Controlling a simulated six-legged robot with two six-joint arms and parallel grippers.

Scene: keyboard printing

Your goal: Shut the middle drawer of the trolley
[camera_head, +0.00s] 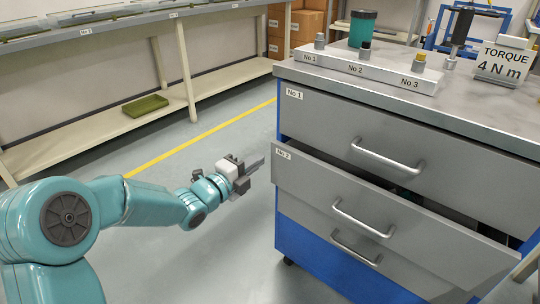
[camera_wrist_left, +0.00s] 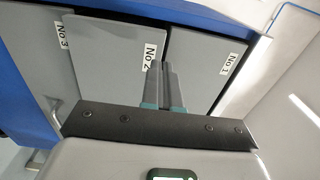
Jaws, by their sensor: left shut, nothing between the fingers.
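The trolley (camera_head: 306,240) is a blue cabinet with grey drawers at the right of the head view. Its middle drawer (camera_head: 310,190), labelled No 2, stands partly open, its front out past the drawer above. Its front also shows in the left wrist view (camera_wrist_left: 105,65). The middle drawer's handle (camera_head: 362,220) is a silver bar. My left gripper (camera_head: 256,166) is shut and empty. It is just left of the middle drawer's labelled edge in the head view; I cannot tell whether it touches. In the wrist view its fingers (camera_wrist_left: 163,85) point toward the No 2 label. My right gripper is not seen.
The top drawer (camera_head: 345,125), No 1, looks closed. On the trolley top are a labelled block (camera_head: 365,72), a green cup (camera_head: 362,28) and a torque sign (camera_head: 502,62). A shelf (camera_head: 90,135) with a green tray (camera_head: 145,105) stands at left. The floor between is clear.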

